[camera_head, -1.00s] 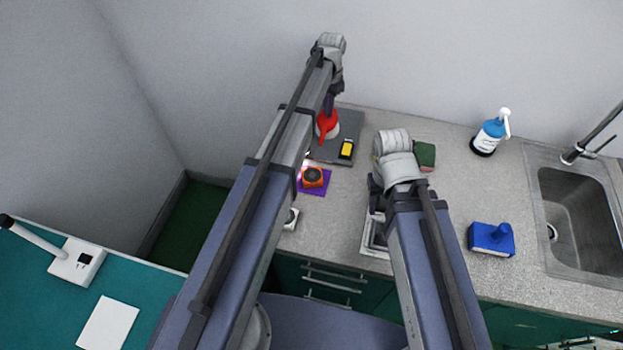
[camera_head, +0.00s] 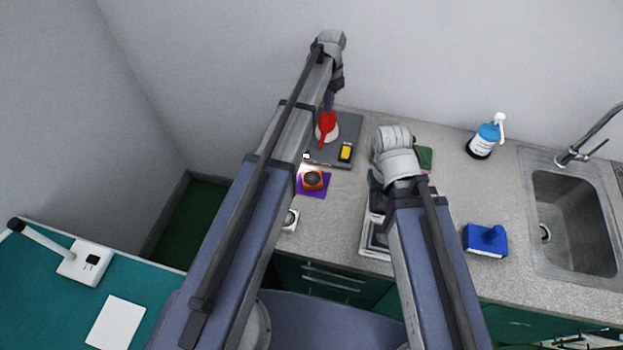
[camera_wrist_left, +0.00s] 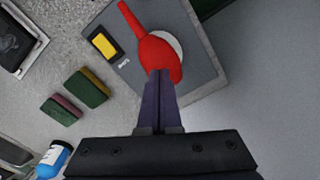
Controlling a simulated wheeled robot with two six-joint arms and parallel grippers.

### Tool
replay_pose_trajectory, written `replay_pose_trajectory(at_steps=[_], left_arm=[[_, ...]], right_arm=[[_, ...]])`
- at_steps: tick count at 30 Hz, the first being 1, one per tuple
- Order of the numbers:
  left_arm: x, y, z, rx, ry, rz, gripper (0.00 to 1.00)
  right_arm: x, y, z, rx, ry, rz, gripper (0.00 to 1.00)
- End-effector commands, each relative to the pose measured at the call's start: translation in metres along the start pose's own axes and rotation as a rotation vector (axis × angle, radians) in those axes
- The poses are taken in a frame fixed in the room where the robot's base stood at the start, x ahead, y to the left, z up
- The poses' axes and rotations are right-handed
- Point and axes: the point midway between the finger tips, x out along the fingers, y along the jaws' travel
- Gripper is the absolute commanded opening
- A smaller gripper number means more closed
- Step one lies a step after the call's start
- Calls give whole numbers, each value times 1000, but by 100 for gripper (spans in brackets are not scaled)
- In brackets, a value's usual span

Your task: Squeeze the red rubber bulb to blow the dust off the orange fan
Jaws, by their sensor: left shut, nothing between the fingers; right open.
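The red rubber bulb (camera_head: 327,126) sits on a grey device (camera_head: 350,127) at the back of the counter; its nozzle points toward the front. It also shows in the left wrist view (camera_wrist_left: 158,57). My left gripper (camera_head: 329,104) is shut with nothing between its fingers. In the left wrist view, its closed fingertips (camera_wrist_left: 159,73) overlap the bulb's near end; I cannot tell if they touch. The orange fan (camera_head: 313,180) lies on a purple mat (camera_head: 315,192) in front of the grey device. Dust is too small to tell. My right gripper (camera_head: 377,192) is open, partly hidden by its arm.
The grey device has a yellow display (camera_head: 346,152). Green-topped sponges (camera_wrist_left: 88,88) lie beside it. A framed tray (camera_head: 374,250) is under my right gripper.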

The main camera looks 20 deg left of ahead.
Motion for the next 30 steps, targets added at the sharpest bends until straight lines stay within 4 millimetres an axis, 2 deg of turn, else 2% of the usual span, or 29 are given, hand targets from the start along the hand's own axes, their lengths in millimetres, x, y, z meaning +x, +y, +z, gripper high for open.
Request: replay_pose_trajectory(at_steps=[10,24,30], left_arm=[[-5,0,0,0,0,0,0],[-48,0,0,0,0,0,0],[-51,0,0,0,0,0,0]], right_arm=[[-5,0,0,0,0,0,50],[-48,5,3,0,0,0,50],[-50,5,3,0,0,0,50]])
